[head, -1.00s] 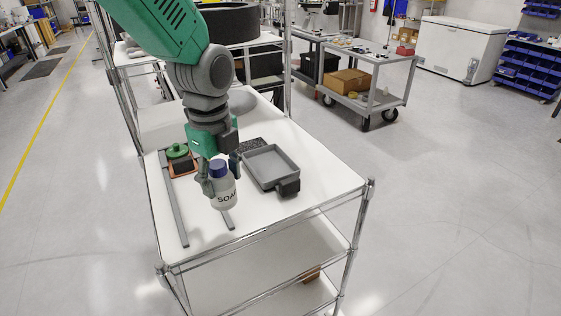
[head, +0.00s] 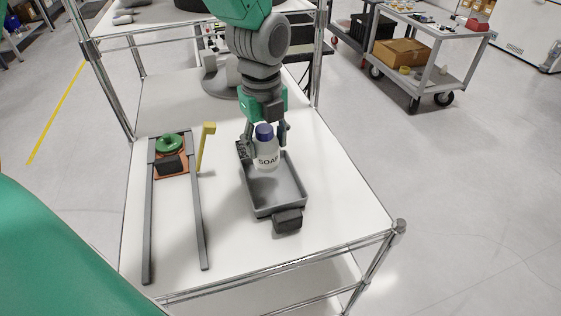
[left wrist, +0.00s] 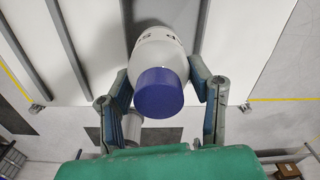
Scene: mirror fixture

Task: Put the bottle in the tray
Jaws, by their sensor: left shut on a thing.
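The bottle (head: 267,155) is white with a dark blue cap and a SOAP label. It looks upright, in front of the far part of the grey tray (head: 294,190); I cannot tell whether its base touches the tray floor. My left gripper (head: 266,145) is shut on the bottle, with a finger on each side below the cap. In the left wrist view the bottle's blue cap (left wrist: 159,92) and white body show between the fingers. The tray lies on the white cart top with a dark block at its near end. My right gripper is not in view.
Two grey rails (head: 198,225) lie left of the tray. A green round part (head: 169,143) on a brown base sits at their far end, near a yellow upright piece (head: 206,146). Metal posts stand at the cart corners. The right side of the cart top is clear.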

